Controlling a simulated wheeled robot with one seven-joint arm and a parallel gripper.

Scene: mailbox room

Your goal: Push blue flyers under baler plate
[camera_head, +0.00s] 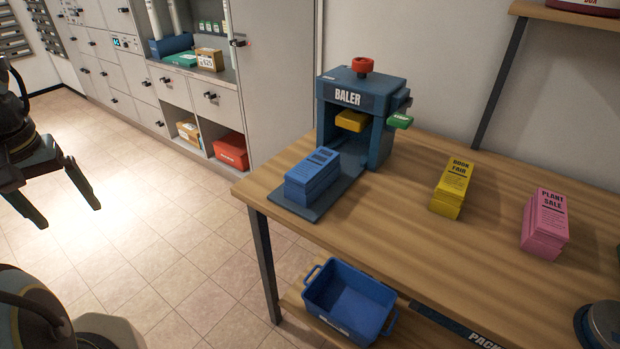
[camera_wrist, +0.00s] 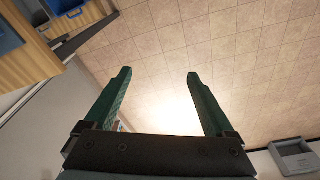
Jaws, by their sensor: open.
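The blue flyers (camera_head: 314,176) are a tall stack lying on the front of the baler's flat base tray (camera_head: 306,211), on the wooden table. The blue baler (camera_head: 362,108) stands behind them, with a red knob on top and a green handle (camera_head: 400,121) at its right side. The yellow baler plate (camera_head: 351,121) hangs raised inside the frame. The flyers are in front of the plate, not beneath it. My gripper (camera_head: 68,207) is open and empty at the far left, over the floor and well apart from the table. Its two fingers also show spread in the wrist view (camera_wrist: 158,78).
Yellow book fair flyers (camera_head: 452,188) and pink plant sale flyers (camera_head: 545,223) stand on the table (camera_head: 400,232) to the right. A blue bin (camera_head: 350,300) sits on the shelf below the front edge. Lockers (camera_head: 270,80) line the back wall. Floor left of the table is clear.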

